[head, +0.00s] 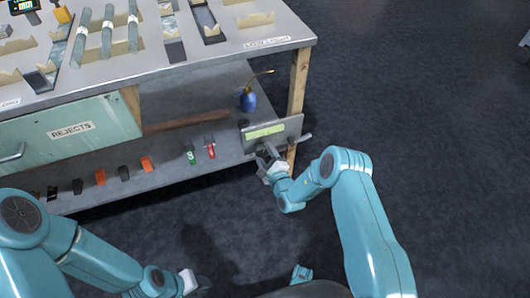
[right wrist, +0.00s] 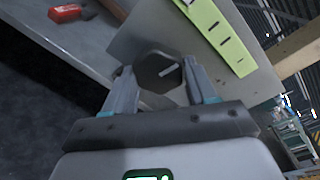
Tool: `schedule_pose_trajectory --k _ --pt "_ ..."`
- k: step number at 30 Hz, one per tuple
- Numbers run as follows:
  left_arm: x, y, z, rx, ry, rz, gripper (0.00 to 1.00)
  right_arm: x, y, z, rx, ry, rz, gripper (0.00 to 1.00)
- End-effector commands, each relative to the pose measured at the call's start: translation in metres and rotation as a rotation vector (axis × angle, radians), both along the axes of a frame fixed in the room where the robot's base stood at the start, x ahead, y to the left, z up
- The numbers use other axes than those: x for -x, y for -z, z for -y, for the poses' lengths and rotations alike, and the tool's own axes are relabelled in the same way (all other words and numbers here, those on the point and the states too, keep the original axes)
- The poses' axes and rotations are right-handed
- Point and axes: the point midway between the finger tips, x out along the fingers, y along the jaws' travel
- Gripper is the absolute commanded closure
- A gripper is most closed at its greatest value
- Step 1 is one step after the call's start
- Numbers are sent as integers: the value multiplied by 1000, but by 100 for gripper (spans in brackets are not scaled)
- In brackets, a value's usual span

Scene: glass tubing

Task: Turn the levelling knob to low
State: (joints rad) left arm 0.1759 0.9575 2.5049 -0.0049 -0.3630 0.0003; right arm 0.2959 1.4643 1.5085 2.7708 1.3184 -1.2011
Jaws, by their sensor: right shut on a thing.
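The levelling knob (right wrist: 158,72) is dark and faceted, with a white pointer line slanting up to the right in the right wrist view. It sits on a grey panel (right wrist: 140,38) beside a yellow-green label strip (right wrist: 217,36) with dark marks too small to read. My right gripper (right wrist: 160,82) has one finger on each side of the knob and is shut on it. In the head view the right gripper (head: 266,160) is at the panel (head: 290,127) below its label, mostly hiding the knob. My left gripper (head: 188,282) shows only partly at the bottom; its fingers are unclear.
The bench (head: 215,56) has a wooden leg (head: 298,80) by the panel. The lower shelf (head: 165,172) holds a blue oil can (head: 247,100), red (head: 210,148) and green (head: 189,155) items, and several dark and orange ones. A REJECTS drawer (head: 75,130) is left. Floor right is clear.

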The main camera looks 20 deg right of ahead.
Motion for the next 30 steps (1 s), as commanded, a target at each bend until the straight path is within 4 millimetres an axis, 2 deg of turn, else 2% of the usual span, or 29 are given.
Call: schedule_pose_trajectory --k 12,28,29,30 --pt "0 -8 0 0 0 0 57 1 1 0 177 1 2 74" --pt "0 -9 0 0 0 0 57 1 1 0 203 1 2 74" --pt "0 -9 0 0 0 0 57 1 1 0 203 1 2 40" --pt "0 -9 0 0 0 0 57 1 1 0 203 1 3 27"
